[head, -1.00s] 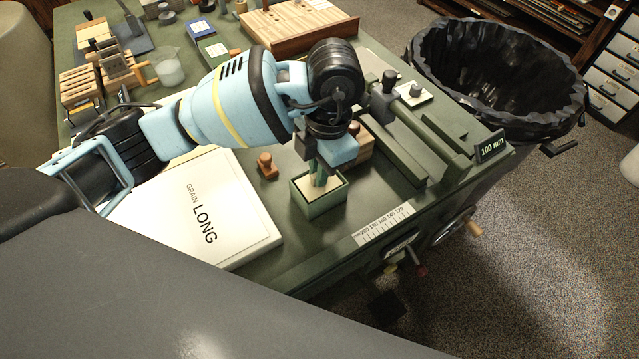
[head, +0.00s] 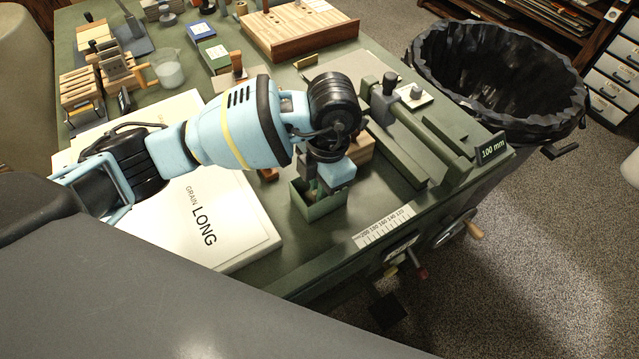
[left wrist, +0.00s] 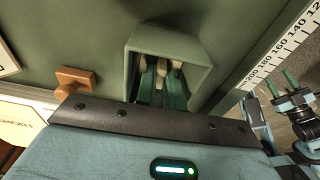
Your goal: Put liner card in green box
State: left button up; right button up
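The green box (head: 320,208) stands upright near the front edge of the table, to the right of the white "GRAIN LONG" board. My left gripper (left wrist: 162,82) points down with its green fingers inside the box. The box mouth also shows in the left wrist view (left wrist: 207,72). Pale tan pieces show at and between the fingertips; I cannot tell which of them is the liner card, and the box walls and fingers hide most of the inside. I cannot tell whether the fingers hold anything. My right gripper (left wrist: 282,82) shows in the left wrist view, fingers apart and empty.
A brown stamp (left wrist: 76,80) stands close beside the box. A white board (head: 205,225) lies left of it, and a ruler scale (head: 385,228) lies to its right. A wooden block (head: 360,150) is just behind. A black-lined bin (head: 495,80) stands off the table's right side.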

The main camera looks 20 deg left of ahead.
pick_arm(q)
jog(key=shift+o, duration=0.9)
jog(key=shift+r, duration=0.2)
notch_tip(320, 180, up, 12)
jog(key=w+p, duration=0.1)
jog(key=shift+d, duration=0.4)
jog(key=shift+w+f, duration=0.1)
